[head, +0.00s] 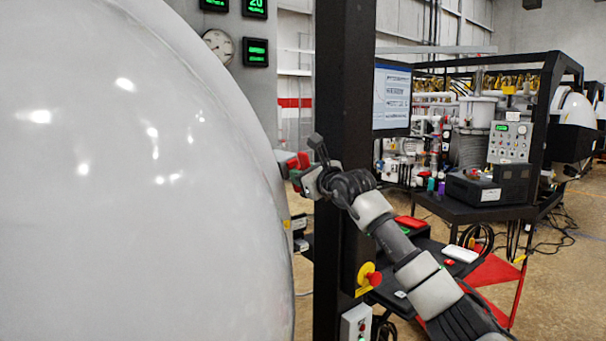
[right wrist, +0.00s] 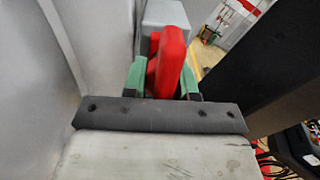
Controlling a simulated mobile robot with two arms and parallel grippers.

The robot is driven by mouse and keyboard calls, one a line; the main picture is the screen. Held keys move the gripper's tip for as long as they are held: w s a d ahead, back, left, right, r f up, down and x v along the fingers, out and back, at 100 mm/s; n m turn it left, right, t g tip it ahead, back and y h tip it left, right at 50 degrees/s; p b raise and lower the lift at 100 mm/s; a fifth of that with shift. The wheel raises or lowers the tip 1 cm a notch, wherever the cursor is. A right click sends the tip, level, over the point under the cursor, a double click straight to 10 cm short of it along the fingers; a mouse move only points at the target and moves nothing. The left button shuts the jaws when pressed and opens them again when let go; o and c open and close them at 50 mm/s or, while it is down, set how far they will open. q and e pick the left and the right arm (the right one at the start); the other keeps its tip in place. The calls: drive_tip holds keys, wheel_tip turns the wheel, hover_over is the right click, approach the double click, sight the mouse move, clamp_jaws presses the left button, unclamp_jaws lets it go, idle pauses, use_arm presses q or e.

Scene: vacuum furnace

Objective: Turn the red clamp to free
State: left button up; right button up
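The red clamp (head: 297,163) sits at the right rim of the large white furnace dome (head: 130,180) in the head view. In the right wrist view the red clamp (right wrist: 172,62) stands up between the green fingertips, with a grey block behind it. My right gripper (head: 304,172) reaches in from the lower right to the clamp. In the right wrist view its fingers (right wrist: 163,78) lie close on both sides of the red handle and seem shut on it; the handle hides part of the right finger. My left gripper is out of view.
A black post (head: 342,90) stands right behind the gripper, with a red and yellow emergency button (head: 370,277) on it. A monitor (head: 392,98) and a black cart (head: 470,208) with instruments are farther right. The dome fills the left side.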

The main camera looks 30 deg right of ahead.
drive_tip(key=shift+o, duration=0.9)
drive_tip(key=shift+r, duration=0.1)
drive_tip(key=s+b, duration=0.5)
drive_tip(key=s, duration=0.6)
drive_tip(key=shift+d+b, duration=0.35)
drive_tip(key=shift+d, duration=0.1)
drive_tip(key=shift+w, duration=0.1)
